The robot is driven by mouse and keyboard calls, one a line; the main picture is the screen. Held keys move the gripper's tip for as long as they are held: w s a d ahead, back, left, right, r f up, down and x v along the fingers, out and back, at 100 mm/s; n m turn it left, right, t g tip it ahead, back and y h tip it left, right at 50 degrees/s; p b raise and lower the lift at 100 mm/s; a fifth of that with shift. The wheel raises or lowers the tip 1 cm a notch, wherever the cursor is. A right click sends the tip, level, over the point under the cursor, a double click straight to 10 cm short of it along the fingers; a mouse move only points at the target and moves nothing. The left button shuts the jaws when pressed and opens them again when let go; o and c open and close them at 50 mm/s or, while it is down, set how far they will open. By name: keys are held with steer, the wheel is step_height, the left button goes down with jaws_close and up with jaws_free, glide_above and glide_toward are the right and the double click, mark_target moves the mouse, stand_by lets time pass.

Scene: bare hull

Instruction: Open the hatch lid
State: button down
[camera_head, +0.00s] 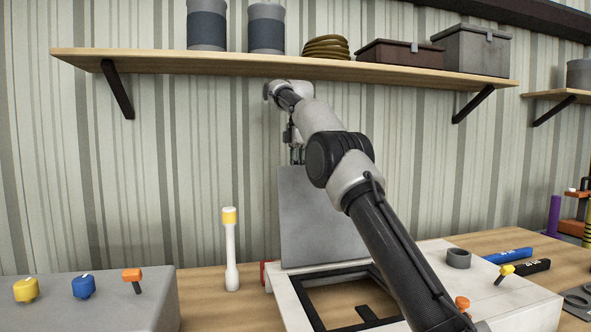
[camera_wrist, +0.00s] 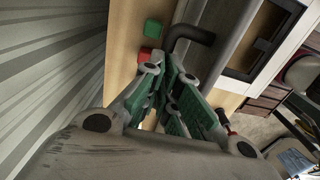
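The hatch lid (camera_head: 318,222) is a grey panel standing about upright at the back of the hatch frame (camera_head: 283,292). The opening in front of it is uncovered. My gripper (camera_head: 297,157) is at the lid's top edge, pointing down. In the wrist view the lid (camera_wrist: 232,22) lies to the right of my gripper (camera_wrist: 172,66). A dark bent handle (camera_wrist: 193,36) sticks out from the lid towards the wall and runs to my fingertips. The green fingers are closed together around its bar; the fingertips partly hide the contact.
A wooden shelf (camera_head: 280,61) with bins and boxes hangs above my arm. A white post with a yellow top (camera_head: 231,250) stands left of the hatch. A grey box with knobs (camera_head: 110,295) is at the left.

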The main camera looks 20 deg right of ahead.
steer(key=f, duration=0.2)
steer(key=shift+w+f+g, duration=0.25)
steer(key=shift+f+g, duration=0.15)
steer(key=c, duration=1.5)
jaws_free()
steer(key=shift+w, duration=0.1)
steer(key=shift+r, duration=0.1)
